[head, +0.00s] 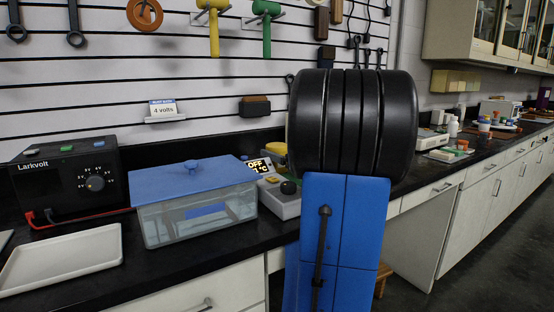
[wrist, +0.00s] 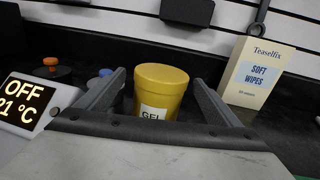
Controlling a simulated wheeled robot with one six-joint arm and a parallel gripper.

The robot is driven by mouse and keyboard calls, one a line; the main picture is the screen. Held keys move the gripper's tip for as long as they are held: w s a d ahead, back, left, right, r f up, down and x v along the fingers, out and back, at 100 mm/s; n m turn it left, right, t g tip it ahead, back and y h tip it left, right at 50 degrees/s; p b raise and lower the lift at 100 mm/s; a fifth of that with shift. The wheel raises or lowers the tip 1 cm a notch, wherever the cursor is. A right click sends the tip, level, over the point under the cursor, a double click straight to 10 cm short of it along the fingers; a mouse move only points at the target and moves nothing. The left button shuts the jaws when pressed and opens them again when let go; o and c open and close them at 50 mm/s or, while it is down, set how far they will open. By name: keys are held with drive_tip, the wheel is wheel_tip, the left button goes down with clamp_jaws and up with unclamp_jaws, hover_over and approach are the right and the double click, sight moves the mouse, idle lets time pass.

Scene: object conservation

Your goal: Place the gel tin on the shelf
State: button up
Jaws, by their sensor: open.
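The gel tin (wrist: 162,88) is a yellow, lidded, upright tub with a white label reading "GEL", seen in the wrist view. My gripper (wrist: 158,90) is open, with one dark finger on each side of the tin. I cannot tell whether either finger touches it. The tin's lower part is hidden behind my gripper's body. In the head view, a yellow patch beside my arm may be the tin, and my gripper is hidden. A small white wall shelf (head: 165,120) holds a "4 volts" card (head: 163,108). Which shelf the task means is unclear.
A soft wipes box (wrist: 256,72) stands right of the tin. A display unit reading "OFF" (wrist: 25,102) is at left. A blue-lidded clear tank (head: 200,215), black Larkvolt unit (head: 70,180) and white tray (head: 62,260) occupy the counter. A dark block (head: 255,106) is on the wall.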

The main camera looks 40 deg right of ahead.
drive_tip(key=shift+w+d+f, duration=0.1)
drive_tip(key=shift+w, duration=0.9)
drive_tip(key=shift+w+d+f, duration=0.1)
drive_tip(key=shift+w+d, duration=0.05)
drive_tip(key=shift+w, duration=0.9)
drive_tip(key=shift+w+d+f, duration=0.1)
drive_tip(key=shift+w, duration=0.9)
drive_tip(key=shift+c, duration=0.6)
drive_tip(key=c, duration=1.5)
drive_tip(key=shift+r, duration=0.2)
wheel_tip(320, 180, up, 10)
drive_tip(key=shift+f, duration=0.1)
